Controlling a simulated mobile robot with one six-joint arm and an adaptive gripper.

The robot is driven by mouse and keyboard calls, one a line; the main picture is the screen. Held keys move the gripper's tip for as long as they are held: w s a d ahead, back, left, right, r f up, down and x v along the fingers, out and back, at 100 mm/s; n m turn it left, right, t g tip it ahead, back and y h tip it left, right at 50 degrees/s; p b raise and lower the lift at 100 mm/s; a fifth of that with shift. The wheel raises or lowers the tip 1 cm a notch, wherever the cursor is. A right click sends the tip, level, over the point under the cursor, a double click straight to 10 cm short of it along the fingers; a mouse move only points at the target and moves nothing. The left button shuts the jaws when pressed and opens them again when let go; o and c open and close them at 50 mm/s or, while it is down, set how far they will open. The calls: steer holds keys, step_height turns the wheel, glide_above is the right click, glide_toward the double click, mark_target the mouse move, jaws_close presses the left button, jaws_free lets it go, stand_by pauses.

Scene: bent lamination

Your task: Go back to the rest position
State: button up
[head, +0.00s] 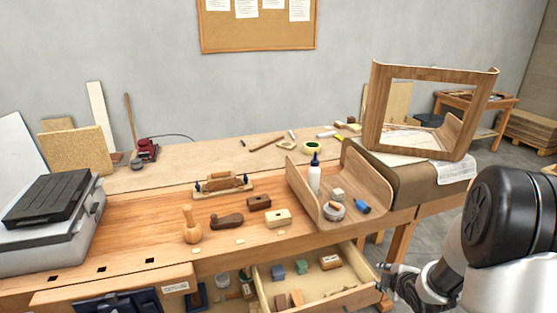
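My gripper (386,273) is at the lower right, beside the right front corner of the open drawer (341,289). It is small and partly cut off by my own arm, so whether its fingers are open or shut is unclear. No held object can be made out. The wooden workbench (150,212) fills the middle of the view. A bent wooden tray (368,180) on it holds a white glue bottle (314,177) with a blue cap, a tin and a blue item.
A bent wooden frame (374,108) stands on a covered form (405,180) at the right end. Wooden planes and blocks, including a dark plane (227,220), lie mid-bench. A grey machine (45,238) stands at the left. The drawer juts out in front, holding several small blocks.

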steer(key=s+a+r+m+g+h, duration=0.1)
steer(key=s+a+r+m, duration=0.3)
steer(key=r, duration=0.4)
steer(key=s+a+r+m+g+h, duration=0.1)
steer(key=s+a+r+m, duration=0.1)
steer(key=s+r+m, duration=0.35)
steer(key=s+a+r+m+g+y, duration=0.1)
steer(key=s+a, duration=0.4)
steer(key=s, duration=0.5)
steer(key=s+a+r+m+g+y, duration=0.1)
steer(key=s+a+r+m, duration=0.3)
steer(key=s, duration=0.7)
step_height(320, 180, up, 3)
steer(key=shift+a+f+y, duration=0.2)
steer(key=shift+a+y, duration=0.1)
steer(key=shift+a, duration=0.2)
